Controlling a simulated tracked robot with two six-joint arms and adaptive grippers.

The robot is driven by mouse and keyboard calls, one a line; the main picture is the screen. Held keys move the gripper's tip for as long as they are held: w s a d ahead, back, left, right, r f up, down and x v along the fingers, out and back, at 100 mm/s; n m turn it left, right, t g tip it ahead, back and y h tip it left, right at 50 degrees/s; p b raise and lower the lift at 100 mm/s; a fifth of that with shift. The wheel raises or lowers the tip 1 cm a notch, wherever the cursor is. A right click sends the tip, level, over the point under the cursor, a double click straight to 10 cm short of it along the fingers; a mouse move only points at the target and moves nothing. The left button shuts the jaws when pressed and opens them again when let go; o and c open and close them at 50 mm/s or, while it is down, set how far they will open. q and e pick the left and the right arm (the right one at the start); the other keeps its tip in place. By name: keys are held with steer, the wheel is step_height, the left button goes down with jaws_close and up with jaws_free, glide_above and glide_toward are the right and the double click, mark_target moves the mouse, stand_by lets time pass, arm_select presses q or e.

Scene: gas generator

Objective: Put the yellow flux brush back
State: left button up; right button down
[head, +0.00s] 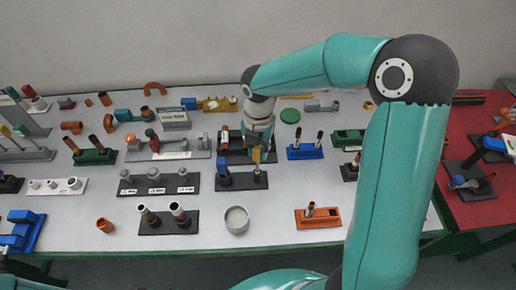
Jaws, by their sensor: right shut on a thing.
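My right gripper (257,146) comes down from above near the middle of the table and is shut on a small yellow piece, seemingly the yellow flux brush (256,155). The yellow piece points down over the right part of a dark stand (243,181), which also has a blue item (222,170) at its left. I cannot tell whether the brush touches the stand. The gripper hides part of the brush and the dark holder behind it. My left gripper is out of view.
A grey rack (25,155) with coloured handles stands far left. A grey cup (237,220) and an orange tray (318,218) stand near the front. Bare table lies between them.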

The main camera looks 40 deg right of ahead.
steer(key=shift+f+b, duration=1.3)
steer(key=shift+f, duration=0.55)
steer(key=c, duration=0.9)
jaws_free()
steer(key=shift+r, duration=0.1)
step_height(320, 180, up, 12)
steer(key=shift+f, duration=0.25)
steer(key=shift+r, duration=0.2)
